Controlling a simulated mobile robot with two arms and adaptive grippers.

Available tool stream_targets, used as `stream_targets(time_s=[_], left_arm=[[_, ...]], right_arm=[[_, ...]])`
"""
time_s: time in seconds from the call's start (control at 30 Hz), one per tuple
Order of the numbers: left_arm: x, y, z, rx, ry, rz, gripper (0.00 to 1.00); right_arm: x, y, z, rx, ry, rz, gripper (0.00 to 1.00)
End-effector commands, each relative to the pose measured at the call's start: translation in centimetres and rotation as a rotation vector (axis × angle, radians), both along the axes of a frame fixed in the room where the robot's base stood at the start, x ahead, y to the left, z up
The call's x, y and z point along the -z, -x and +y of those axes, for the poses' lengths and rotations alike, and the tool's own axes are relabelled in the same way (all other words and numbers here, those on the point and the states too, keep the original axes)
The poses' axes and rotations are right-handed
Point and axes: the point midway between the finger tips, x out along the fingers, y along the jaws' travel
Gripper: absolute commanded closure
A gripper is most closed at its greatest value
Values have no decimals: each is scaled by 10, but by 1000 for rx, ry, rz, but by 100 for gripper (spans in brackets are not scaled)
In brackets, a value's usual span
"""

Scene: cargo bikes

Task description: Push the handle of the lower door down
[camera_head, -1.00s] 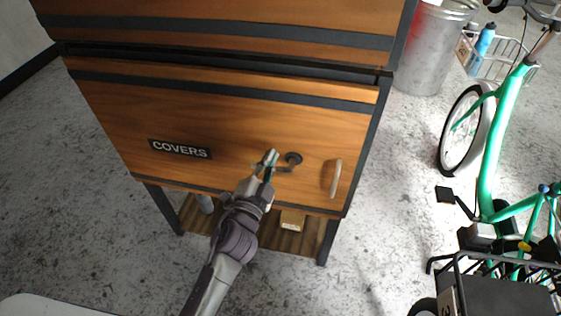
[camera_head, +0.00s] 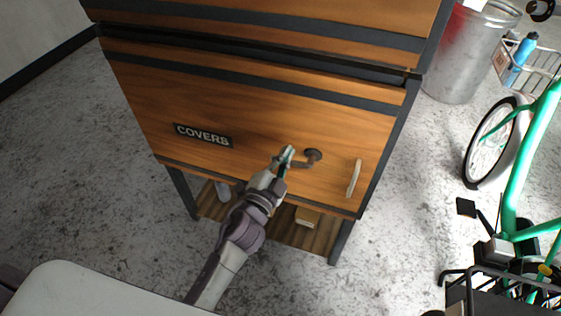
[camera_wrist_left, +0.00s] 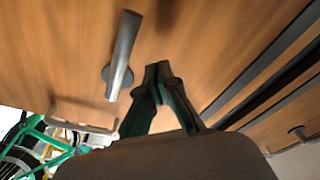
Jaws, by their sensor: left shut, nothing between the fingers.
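The lower door (camera_head: 265,123) is a brown wooden panel with a black "COVERS" plate (camera_head: 203,135). Its dark metal lever handle (camera_head: 311,158) sits right of the plate, with the lever pointing left and slightly down. In the left wrist view the same handle (camera_wrist_left: 122,55) shows as a grey bar on a round base. My left gripper (camera_head: 287,153) is shut and empty at the free end of the lever; in the wrist view its fingertips (camera_wrist_left: 158,70) are beside the bar with a visible gap. Whether it touches the lever is unclear. My right gripper is out of view.
A pale fixed pull (camera_head: 354,178) is on the door right of the lever. Below is an open shelf (camera_head: 322,236) with a small box (camera_head: 307,216). A metal bin (camera_head: 466,52) and a green cargo bike (camera_head: 518,190) stand to the right. Grey floor is clear at left.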

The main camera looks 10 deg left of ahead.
Motion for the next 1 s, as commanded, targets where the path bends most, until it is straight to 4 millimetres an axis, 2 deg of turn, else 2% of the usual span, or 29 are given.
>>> stream_targets(time_s=[0.17, 0.4, 0.6, 0.8, 1.0], left_arm=[[4, 23, 4, -1, 2, 4, 100], [8, 74, 14, -1, 3, 5, 100], [11, 104, 20, -1, 3, 3, 100], [11, 116, 22, -1, 1, 1, 100], [11, 116, 22, -1, 0, 1, 100]], right_arm=[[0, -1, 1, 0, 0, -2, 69], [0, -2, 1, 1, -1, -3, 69], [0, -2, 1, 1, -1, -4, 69], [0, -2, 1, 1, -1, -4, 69], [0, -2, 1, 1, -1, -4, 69]])
